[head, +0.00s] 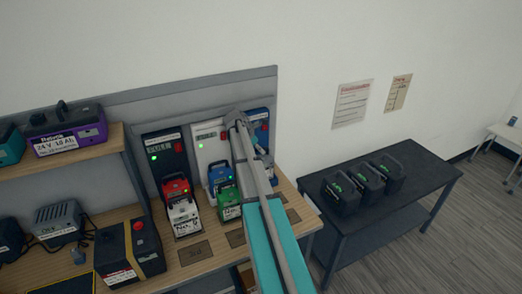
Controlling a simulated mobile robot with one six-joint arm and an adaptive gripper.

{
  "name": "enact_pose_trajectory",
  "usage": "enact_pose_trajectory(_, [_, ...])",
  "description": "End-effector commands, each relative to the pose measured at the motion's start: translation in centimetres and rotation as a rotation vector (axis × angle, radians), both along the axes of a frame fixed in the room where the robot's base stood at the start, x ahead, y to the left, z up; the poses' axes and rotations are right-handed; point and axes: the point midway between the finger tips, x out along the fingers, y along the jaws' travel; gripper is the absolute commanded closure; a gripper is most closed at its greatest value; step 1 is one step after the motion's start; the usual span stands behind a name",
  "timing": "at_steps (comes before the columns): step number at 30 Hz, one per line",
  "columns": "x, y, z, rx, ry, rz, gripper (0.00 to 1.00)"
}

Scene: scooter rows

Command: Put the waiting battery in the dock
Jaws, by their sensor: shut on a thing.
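My teal and grey arm reaches up from the bottom over the bench. My gripper (264,162) is at its far end, in front of the blue charger dock (259,118), and mostly hidden by the arm. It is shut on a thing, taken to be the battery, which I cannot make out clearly. A black dock (161,148) has a red and white battery (181,208) in front of it. Whether anything sits in the blue dock is hidden.
A black and yellow unit (129,255) with a red button stands at the bench's left. A shelf (62,155) holds a purple-black battery (66,133); a grey charger (62,220) sits below. Three dark batteries (367,180) stand on a black table (425,172). Floor (440,240) is clear.

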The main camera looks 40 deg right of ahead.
Motion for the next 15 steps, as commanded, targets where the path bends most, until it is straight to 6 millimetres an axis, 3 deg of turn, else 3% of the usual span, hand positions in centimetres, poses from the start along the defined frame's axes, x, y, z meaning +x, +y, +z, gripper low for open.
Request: enact_pose_trajectory(15, [-0.03,-0.05,-0.59,-0.003,0.002,0.000,1.00])
